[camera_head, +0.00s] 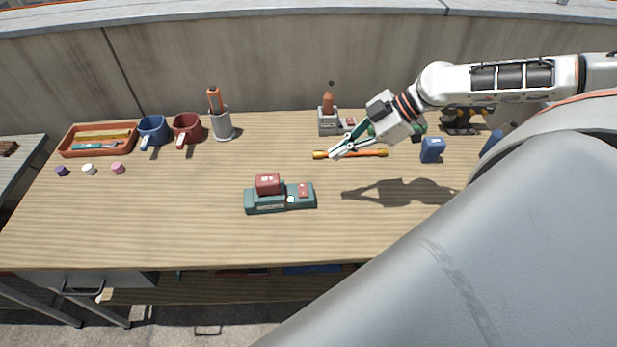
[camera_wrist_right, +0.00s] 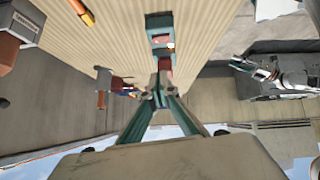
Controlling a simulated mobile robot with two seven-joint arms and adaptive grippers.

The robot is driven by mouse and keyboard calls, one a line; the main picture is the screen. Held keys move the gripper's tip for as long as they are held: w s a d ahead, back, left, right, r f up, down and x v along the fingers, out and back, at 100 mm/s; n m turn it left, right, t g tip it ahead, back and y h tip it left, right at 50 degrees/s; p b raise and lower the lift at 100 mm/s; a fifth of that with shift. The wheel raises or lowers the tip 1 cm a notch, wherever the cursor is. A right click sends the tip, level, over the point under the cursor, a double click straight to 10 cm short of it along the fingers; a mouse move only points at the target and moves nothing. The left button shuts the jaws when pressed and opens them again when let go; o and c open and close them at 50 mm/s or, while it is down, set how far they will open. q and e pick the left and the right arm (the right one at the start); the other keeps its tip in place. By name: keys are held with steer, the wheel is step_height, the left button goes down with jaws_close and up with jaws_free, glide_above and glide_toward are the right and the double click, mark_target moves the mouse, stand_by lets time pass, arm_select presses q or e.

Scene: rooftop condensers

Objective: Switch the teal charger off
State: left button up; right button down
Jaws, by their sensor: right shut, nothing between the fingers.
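The teal charger (camera_head: 256,208) sits near the middle of the workbench, with a dark red battery block (camera_head: 267,183) on its left part. A red switch (camera_head: 303,189) is on its right part, and a small pale light (camera_head: 291,199) shows beside it. The charger also shows in the right wrist view (camera_wrist_right: 158,22). My right gripper (camera_head: 334,154) is shut and empty, above the bench behind and right of the charger, apart from it. My left gripper (camera_wrist_right: 262,70) shows only in the right wrist view, small, off to the side; its opening is unclear.
A grey charger (camera_head: 328,128) with an orange-red item stands at the back. An orange-handled tool (camera_head: 370,153) lies near my right gripper, with a blue box (camera_head: 432,150) to the right. Mugs (camera_head: 188,128), a grey holder (camera_head: 223,126) and an orange tray (camera_head: 75,148) stand back left. The front left is clear.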

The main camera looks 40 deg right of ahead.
steer(key=b, duration=0.6)
glide_above(298, 186)
steer(key=s+d, duration=0.2)
step_height(298, 186, down, 7)
steer(key=shift+f, duration=0.2)
step_height(298, 186, down, 2)
steer(key=shift+w+d+f, duration=0.1)
steer(key=shift+d+f, duration=0.05)
steer(key=shift+f, duration=0.1)
steer(key=shift+d+f, duration=0.1)
steer(key=shift+f, duration=0.5)
steer(key=shift+w, duration=0.1)
